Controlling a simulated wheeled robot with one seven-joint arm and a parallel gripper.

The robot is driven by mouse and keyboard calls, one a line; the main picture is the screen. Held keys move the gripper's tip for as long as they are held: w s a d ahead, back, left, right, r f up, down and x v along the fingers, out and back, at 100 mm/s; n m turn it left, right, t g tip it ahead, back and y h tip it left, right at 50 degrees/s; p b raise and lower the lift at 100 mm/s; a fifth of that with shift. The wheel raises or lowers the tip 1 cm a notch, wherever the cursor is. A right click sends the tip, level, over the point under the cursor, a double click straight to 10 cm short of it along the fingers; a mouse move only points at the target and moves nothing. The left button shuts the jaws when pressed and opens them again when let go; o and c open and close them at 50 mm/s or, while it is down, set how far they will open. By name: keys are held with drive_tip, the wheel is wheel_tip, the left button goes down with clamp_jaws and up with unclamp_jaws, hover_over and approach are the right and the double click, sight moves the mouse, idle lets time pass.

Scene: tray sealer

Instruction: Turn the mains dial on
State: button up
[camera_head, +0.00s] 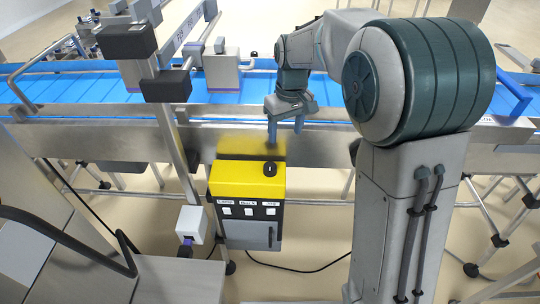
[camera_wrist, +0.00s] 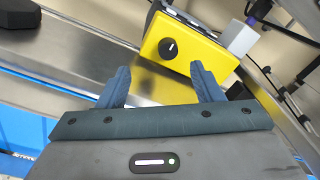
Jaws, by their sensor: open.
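The mains dial (camera_head: 270,169) is a small black round knob on the sloped top of a yellow control box (camera_head: 235,180). In the wrist view the dial (camera_wrist: 168,49) shows a white pointer line, tilted slightly from upright, on the yellow face (camera_wrist: 200,57). My gripper (camera_head: 285,141) is above and behind the box in the head view, its blue fingers pointing down. In the wrist view my gripper (camera_wrist: 160,78) has its two fingers spread with nothing between them. The dial lies beyond the fingertips, apart from them.
A blue conveyor belt (camera_head: 120,82) runs behind a steel rail (camera_head: 320,146). A steel post (camera_head: 172,130) with dark grey blocks stands left of the box. A grey-white small box (camera_head: 191,223) is low at left. Black cables lie on the floor.

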sight(270, 165)
drive_tip(key=shift+n+g, duration=0.3)
drive_tip(key=shift+n, duration=0.4)
drive_tip(key=w+a+f, duration=0.1)
drive_tip(key=f, duration=0.4)
drive_tip(key=w+a+f, duration=0.1)
drive_tip(key=f, duration=0.4)
drive_tip(key=w+a+f+p, duration=0.1)
drive_tip(key=a+f, duration=0.1)
drive_tip(key=f, duration=0.4)
drive_tip(key=c, duration=1)
